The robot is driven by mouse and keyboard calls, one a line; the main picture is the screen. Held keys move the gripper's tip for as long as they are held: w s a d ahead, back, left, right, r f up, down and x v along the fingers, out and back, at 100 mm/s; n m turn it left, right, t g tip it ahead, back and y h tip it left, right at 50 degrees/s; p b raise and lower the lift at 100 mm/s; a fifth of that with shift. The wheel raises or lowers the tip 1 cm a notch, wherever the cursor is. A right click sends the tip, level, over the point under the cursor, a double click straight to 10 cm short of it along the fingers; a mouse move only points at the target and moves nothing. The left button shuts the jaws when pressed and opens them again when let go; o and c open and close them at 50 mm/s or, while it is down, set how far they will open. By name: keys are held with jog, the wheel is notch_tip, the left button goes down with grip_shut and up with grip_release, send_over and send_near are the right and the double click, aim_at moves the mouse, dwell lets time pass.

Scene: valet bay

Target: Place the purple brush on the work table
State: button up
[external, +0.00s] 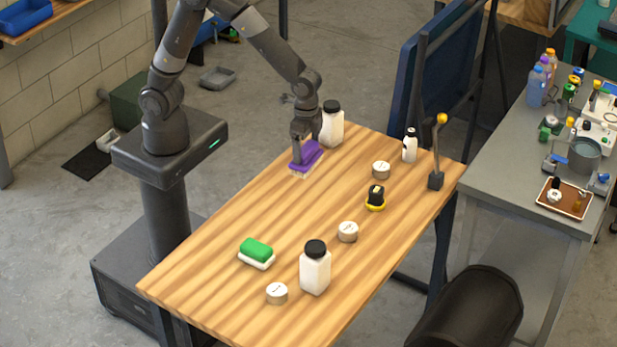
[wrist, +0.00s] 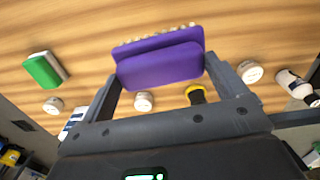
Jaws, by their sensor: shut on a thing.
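The purple brush (external: 306,156) has a purple back and pale bristles. In the external view it is at the far end of the wooden work table (external: 215,236), close to the tabletop; I cannot tell whether the bristles touch the wood. My gripper (external: 304,136) points down and is shut on the brush. In the wrist view the brush (wrist: 160,60) sits between the two fingers (wrist: 163,75), with the table (wrist: 85,20) behind it.
A white jar with a black lid (external: 332,125) stands close behind the brush. The table's left middle is clear.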

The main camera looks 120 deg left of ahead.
jog(key=w+d+n, duration=0.3)
jog(key=d+n, duration=0.5)
jog(key=d, duration=1.9)
jog(key=s+d+n, duration=0.4)
jog(key=s+d, duration=0.2)
jog(key=d, duration=0.7)
jog(key=s+d+n, duration=0.5)
jog(key=s+d, duration=0.2)
jog(key=d, duration=0.5)
jog(key=shift+w+a+f, duration=0.75)
jog(key=shift+w+f, duration=1.05)
jog(key=shift+w+a+f, duration=0.7)
jog(key=shift+w+f, duration=1.05)
jog(key=shift+f, duration=0.05)
jog(key=shift+w+a+f, duration=0.75)
jog(key=shift+w+f, duration=1.05)
jog(key=o, duration=1)
jog(key=shift+f, duration=0.15)
jog(key=shift+o, duration=0.2)
